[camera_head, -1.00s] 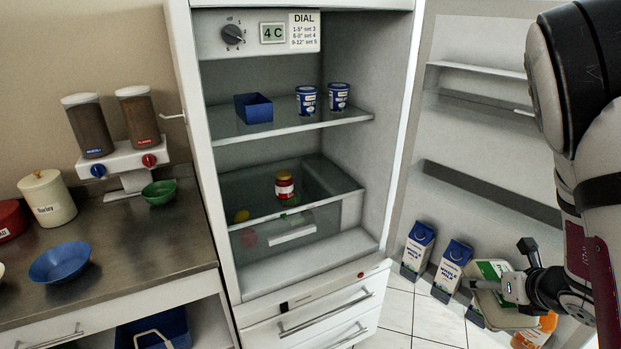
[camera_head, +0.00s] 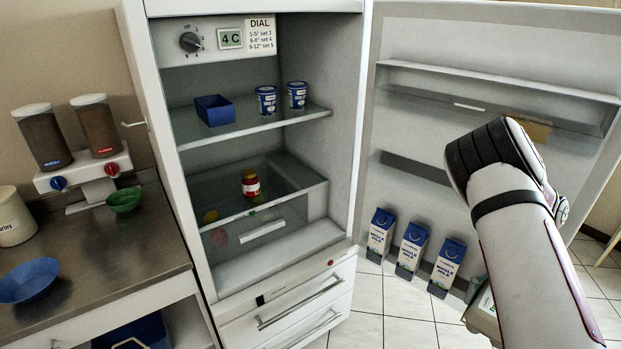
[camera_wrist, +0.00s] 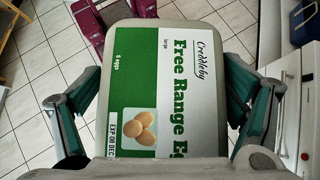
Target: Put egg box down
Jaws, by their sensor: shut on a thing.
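The egg box (camera_wrist: 172,95) is grey with a green and white "Free Range Eggs" label. It fills the middle of the wrist view. My gripper (camera_wrist: 168,110) has a finger on each side of it and is shut on it. The tiled floor shows beyond the box, so it is held up in the air. In the head view only a bit of the egg box (camera_head: 484,312) shows, low at the right; my arm hides the rest and the gripper. The open fridge (camera_head: 262,130) stands at the centre.
The fridge door (camera_head: 440,130) is open, with three milk cartons (camera_head: 411,248) on its bottom shelf. The upper fridge shelf (camera_head: 248,125) holds a blue tub (camera_head: 215,110) and two pots (camera_head: 281,97). A jar (camera_head: 250,184) stands lower. The steel counter (camera_head: 100,250) is at left.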

